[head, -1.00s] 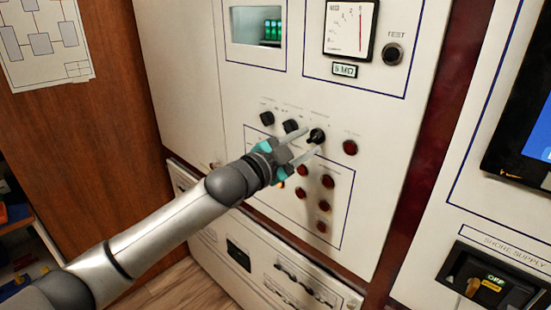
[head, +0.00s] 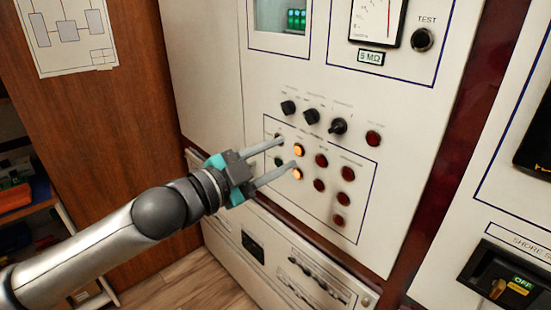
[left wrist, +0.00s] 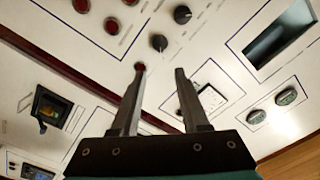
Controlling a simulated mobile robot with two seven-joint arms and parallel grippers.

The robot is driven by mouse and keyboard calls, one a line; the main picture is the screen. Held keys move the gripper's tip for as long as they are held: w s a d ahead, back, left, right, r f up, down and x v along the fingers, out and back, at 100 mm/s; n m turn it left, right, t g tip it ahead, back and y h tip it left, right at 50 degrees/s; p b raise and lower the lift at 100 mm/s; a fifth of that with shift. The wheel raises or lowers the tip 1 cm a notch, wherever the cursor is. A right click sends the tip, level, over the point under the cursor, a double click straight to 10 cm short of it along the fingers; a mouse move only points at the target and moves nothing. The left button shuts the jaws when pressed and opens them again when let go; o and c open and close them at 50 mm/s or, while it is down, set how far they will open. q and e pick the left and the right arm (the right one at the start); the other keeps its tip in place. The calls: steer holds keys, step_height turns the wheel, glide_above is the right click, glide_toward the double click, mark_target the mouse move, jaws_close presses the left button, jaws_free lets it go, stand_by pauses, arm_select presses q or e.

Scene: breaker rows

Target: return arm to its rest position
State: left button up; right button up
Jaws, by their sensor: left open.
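My left arm (head: 110,240) comes in from the lower left in the head view. Its left gripper (head: 288,152) is open and empty, with its two long grey fingers spread. The fingers reach over the lamp area of the white panel, and their tips are near two lit orange lamps. I cannot tell whether the tips touch the panel. A black switch knob (head: 338,126) sits to the upper right of the fingers, clear of them. In the left wrist view the open fingers (left wrist: 160,70) have nothing between them. My right gripper is not in view.
Two more black knobs (head: 311,116) and several dark red lamps (head: 321,160) are on the panel. A meter (head: 377,18) and TEST button (head: 422,39) are above. A shore supply switch (head: 498,290) is at the lower right. Wooden floor (head: 185,287) shows below.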

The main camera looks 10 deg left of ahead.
arm_select(q)
steer(key=shift+s, duration=0.1)
